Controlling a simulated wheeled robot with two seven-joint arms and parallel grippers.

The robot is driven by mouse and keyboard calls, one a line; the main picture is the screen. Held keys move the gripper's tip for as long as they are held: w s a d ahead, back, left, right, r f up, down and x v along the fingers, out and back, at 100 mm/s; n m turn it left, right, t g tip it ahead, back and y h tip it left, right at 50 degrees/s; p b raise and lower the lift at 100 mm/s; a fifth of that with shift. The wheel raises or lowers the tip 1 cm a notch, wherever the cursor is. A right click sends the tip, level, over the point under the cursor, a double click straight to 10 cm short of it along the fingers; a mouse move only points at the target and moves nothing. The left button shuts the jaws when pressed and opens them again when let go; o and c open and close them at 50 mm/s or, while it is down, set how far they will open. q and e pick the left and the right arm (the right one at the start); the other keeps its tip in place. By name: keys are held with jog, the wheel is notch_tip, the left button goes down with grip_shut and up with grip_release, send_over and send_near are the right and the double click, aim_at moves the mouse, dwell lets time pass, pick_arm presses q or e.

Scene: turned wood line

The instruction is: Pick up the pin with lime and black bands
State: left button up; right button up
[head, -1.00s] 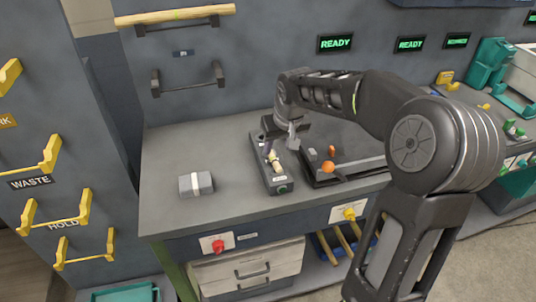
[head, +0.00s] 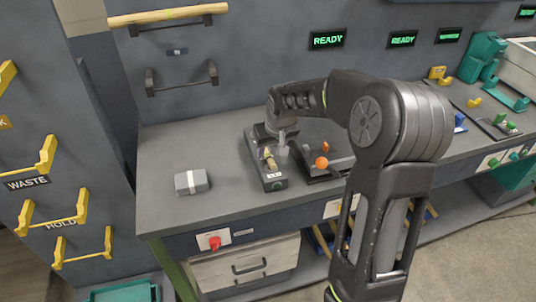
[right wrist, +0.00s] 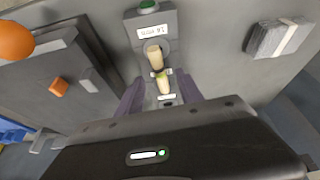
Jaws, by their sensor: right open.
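A dark holder (head: 272,183) with pale wooden pins stands on the workbench. In the right wrist view two pins show in the holder (right wrist: 168,18): a pale wooden pin (right wrist: 153,53) farther from my gripper, and a second pin (right wrist: 164,86) nearer it. A small lime mark and a dark mark show at the top of the nearer pin; its full banding is too small to make out. My right gripper (right wrist: 162,97) is open, its two fingers apart on either side of the nearer pin. In the head view my right gripper (head: 268,147) is over the holder's far end and partly hides it. My left gripper is out of view.
A grey block with a white band (head: 192,181) lies left of the holder. A dark fixture with an orange ball (head: 322,163) stands close on its right. The bench top between block and holder is clear. Yellow hooks (head: 40,165) stick out at the left.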

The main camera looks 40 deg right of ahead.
aim_at(268, 156)
jog(key=shift+x, duration=1.45)
jog(key=shift+w, duration=0.1)
grip_shut()
